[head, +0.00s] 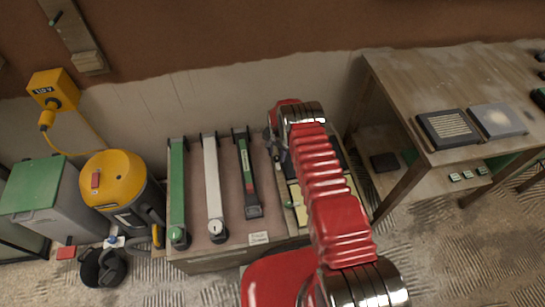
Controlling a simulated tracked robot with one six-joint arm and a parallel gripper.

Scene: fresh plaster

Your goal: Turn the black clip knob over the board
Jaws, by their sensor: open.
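A wooden board (72,40) hangs tilted on the wall at the upper left of the head view. A small dark piece (55,19) sits on its upper part, perhaps the black clip knob; it is too small to tell which way it is turned. My gripper (279,150) is over the right part of the low bench, far to the right of the wall board. It is small, partly behind my red arm, and open. I see nothing between its fingers. My arm hides much of the bench's right end.
The low bench (230,180) bears a green bar (178,185), a white bar (212,180) and a dark green tool (247,180). A yellow-topped vacuum (115,175) and a green-lidded bin (45,187) stand left. A wooden table (430,85) stands right.

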